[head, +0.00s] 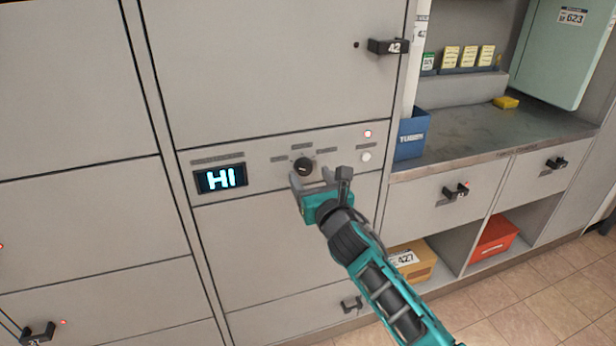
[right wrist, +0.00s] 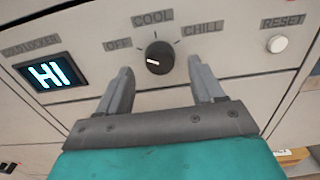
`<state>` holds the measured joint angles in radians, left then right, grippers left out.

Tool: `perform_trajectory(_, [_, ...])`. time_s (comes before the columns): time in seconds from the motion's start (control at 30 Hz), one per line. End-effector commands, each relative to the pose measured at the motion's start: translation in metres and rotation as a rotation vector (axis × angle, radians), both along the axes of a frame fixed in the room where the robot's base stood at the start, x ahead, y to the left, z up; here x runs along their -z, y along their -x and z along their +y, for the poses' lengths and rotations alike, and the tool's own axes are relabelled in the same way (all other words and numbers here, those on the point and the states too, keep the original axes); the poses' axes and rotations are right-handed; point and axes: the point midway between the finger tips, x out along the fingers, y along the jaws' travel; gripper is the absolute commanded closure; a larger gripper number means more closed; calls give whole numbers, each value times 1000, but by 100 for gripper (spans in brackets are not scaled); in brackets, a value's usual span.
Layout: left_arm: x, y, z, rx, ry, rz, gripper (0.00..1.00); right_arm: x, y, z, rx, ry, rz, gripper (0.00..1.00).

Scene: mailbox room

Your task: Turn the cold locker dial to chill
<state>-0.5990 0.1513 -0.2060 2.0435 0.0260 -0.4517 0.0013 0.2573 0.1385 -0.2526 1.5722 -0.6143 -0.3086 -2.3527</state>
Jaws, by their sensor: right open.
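The cold locker dial (head: 303,167) is a round black knob on the grey locker panel. In the right wrist view the dial (right wrist: 159,57) has labels OFF at left, COOL above and CHILL (right wrist: 203,27) at right. A white mark on the knob lies nearly level, and I cannot tell which label it picks out. My right gripper (head: 320,180) is open just in front of and below the dial. In the wrist view its fingers (right wrist: 162,88) stand to either side, with the dial beyond their tips, apparently untouched. My left gripper is not in view.
A display (head: 221,179) reading HI is left of the dial. A white RESET button (head: 366,157) is to its right. A locker handle (head: 386,46) sticks out above. A blue bin (head: 411,134) stands on the counter (head: 470,140) at right.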

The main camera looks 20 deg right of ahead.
Motion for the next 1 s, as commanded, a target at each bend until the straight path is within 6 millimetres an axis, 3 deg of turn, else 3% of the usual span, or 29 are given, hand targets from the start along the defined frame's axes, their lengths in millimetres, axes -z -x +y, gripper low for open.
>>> perform_trajectory(0.2, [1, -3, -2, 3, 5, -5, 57, 0, -21, 1, 0, 0, -1, 33])
perform_trajectory(0.57, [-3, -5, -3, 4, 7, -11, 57, 0, -25, 1, 0, 0, 0, 33])
perform_trajectory(1.0, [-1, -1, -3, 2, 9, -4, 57, 0, -24, 1, 0, 0, 0, 75])
